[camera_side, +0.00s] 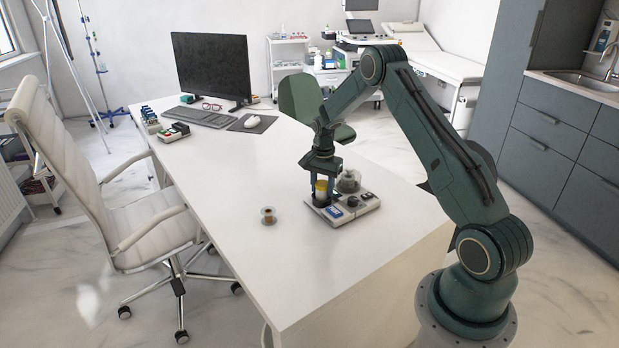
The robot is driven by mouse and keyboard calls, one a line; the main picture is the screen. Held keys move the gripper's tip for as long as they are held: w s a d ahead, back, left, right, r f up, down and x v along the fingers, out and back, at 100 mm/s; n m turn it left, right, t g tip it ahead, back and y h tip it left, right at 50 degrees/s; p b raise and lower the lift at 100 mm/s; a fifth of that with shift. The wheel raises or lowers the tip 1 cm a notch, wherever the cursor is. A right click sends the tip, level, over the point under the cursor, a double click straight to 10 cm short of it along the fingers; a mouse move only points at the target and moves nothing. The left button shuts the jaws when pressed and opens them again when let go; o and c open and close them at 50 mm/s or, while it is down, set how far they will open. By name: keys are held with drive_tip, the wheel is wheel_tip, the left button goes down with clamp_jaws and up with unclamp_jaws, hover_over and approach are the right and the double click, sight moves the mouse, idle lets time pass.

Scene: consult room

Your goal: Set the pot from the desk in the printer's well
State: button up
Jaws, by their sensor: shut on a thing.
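My gripper (322,190) points down over the left part of a small light-grey device (354,215), which looks like the printer, on the white desk. It is shut on a small pot with a yellow top (321,185), with a finger on either side. The pot is upright at the device's left end. Its lower part is partly hidden by the fingers, and I cannot tell whether it rests in a well or hangs just above. The device has blue and dark parts on its front and a clear, rounded container (348,181) at its back.
A small brown item on a clear disc (268,216) lies on the desk (240,200) left of the device. A monitor (212,68), keyboard (200,116), mouse (252,122) and glasses stand farther back. A white chair (150,216) is at left. The desk's near part is clear.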

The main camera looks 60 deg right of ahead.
drive_tip(key=shift+f, duration=0.45)
idle(0.6)
drive_tip(key=o, duration=1.2)
drive_tip(key=shift+s, duration=0.1)
drive_tip(key=shift+r, duration=0.2)
drive_tip(key=shift+r, duration=3.4)
